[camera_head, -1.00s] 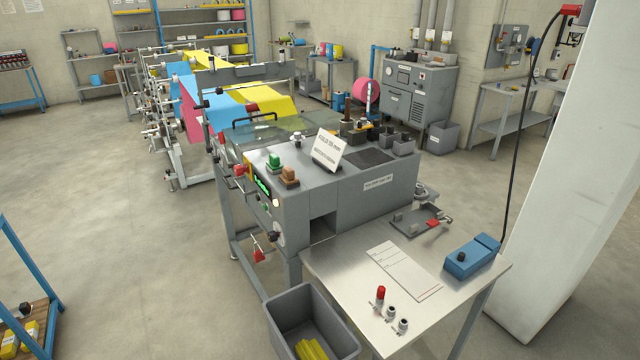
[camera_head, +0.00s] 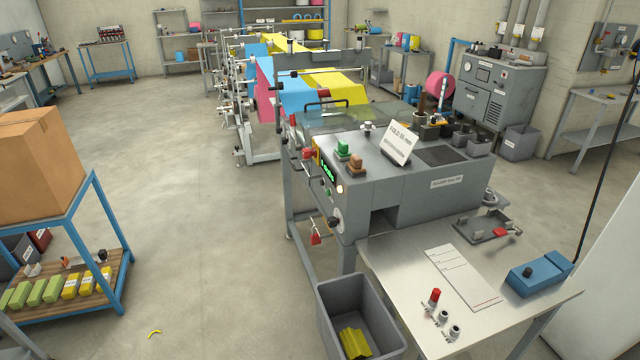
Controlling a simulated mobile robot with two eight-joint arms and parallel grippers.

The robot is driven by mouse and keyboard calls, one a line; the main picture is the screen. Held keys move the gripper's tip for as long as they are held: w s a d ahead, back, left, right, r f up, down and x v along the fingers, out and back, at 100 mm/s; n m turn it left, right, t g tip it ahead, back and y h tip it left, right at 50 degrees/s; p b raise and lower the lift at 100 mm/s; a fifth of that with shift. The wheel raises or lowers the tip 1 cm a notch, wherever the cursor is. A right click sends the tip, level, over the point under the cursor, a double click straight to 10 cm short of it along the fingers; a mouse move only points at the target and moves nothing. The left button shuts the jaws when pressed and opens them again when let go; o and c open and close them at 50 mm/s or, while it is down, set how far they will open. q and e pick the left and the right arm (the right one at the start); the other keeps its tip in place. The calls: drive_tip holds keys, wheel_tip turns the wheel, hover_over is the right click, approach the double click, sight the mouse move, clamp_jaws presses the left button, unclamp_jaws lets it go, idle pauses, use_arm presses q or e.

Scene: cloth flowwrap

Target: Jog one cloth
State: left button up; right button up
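The grey cloth machine (camera_head: 415,187) stands right of centre. Pink, blue and yellow cloth webs (camera_head: 335,90) run into its far end. A green button (camera_head: 342,147) and an orange-brown button (camera_head: 356,163) sit on its near left corner, beside a small lit green display (camera_head: 327,172). A white sign (camera_head: 400,143) stands on top. The dark outlet opening (camera_head: 384,218) faces the steel table and shows no cloth. Neither of my grippers is in view.
A steel table (camera_head: 400,262) holds a paper sheet, a blue device (camera_head: 538,275) and small knobs. A grey bin (camera_head: 360,300) with yellow pieces stands before it. A blue-framed cart (camera_head: 75,225) carries a cardboard box (camera_head: 38,165). The floor between cart and machine is mostly clear.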

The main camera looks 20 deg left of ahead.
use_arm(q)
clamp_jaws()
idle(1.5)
